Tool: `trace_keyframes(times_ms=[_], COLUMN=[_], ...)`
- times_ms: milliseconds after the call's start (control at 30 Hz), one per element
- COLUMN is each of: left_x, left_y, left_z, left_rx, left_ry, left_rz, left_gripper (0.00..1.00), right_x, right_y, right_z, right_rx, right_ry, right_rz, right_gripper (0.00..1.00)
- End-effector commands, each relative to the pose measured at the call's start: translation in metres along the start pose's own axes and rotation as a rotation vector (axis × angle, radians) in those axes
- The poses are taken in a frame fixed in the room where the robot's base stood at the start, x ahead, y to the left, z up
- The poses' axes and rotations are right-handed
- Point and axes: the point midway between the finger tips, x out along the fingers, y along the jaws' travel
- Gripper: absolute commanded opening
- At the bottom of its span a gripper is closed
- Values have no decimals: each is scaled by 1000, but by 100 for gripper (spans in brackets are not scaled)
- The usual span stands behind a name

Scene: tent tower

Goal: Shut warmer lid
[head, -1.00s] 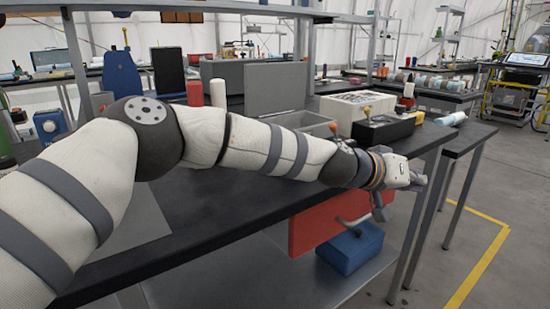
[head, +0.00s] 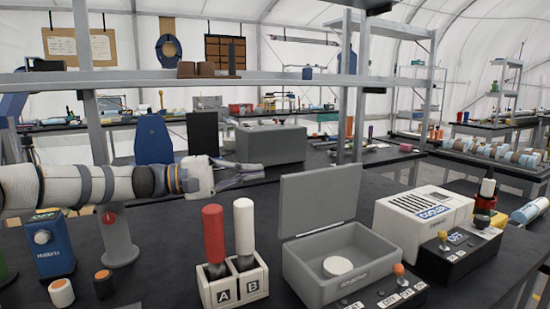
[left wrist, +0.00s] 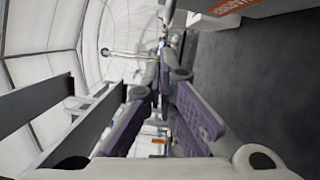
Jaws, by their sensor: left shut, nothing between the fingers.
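The warmer is a grey box (head: 345,284) on the dark bench in the head view. Its flat grey lid (head: 320,200) stands open, raised at the back left of the box. A white round piece (head: 338,266) lies inside. My left gripper (head: 258,173) is shut and empty, pointing right. It is level with the lid's upper part and appears left of it, with a small gap in the picture. In the left wrist view its purple-padded fingers (left wrist: 160,95) show, with their tips close together. My right gripper is not in view.
A holder marked A and B (head: 232,286) with a red and a white handle stands left of the warmer. A white cooler-like box (head: 422,215) and a black control box (head: 456,252) stand to its right. A shelf beam (head: 230,82) crosses behind.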

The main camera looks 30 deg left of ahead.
Motion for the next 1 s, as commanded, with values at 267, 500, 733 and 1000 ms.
trace_keyframes(times_ms=[267, 500, 733, 1000], left_x=[57, 89, 94, 94], left_y=[-14, -9, -7, -6], left_z=[-4, -4, -3, -3], left_rx=[-6, -1, 2, 9], left_ry=[2, 4, 4, 4], left_rz=[-18, -11, -9, -10], left_gripper=[0, 0, 0, 0], right_x=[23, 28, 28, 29], right_y=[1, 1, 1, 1], right_z=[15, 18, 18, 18], right_rx=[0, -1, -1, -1], right_ry=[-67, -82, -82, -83], right_rz=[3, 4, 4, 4], right_gripper=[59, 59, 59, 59])
